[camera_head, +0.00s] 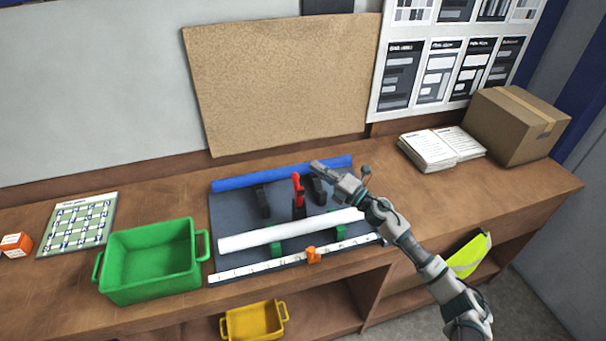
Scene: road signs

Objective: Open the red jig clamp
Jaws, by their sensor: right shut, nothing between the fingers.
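The red jig clamp (298,190) stands upright near the middle of a dark grey jig board (228,220) on the wooden bench. Its red handle points up above a dark base. My right gripper (318,167) is shut and empty. In the picture its fingertips are just right of and above the red handle, over the blue bar; I see a small gap between them and the handle. A dark bracket (319,191) stands just right of the clamp, partly behind my gripper. My left gripper is not in view.
A blue bar (240,180) lies along the board's back and a white tube (250,239) across its front. An orange slider (313,255) sits on the front ruler. A green bin (150,262) stands left; papers (440,148) and a cardboard box (515,125) stand right.

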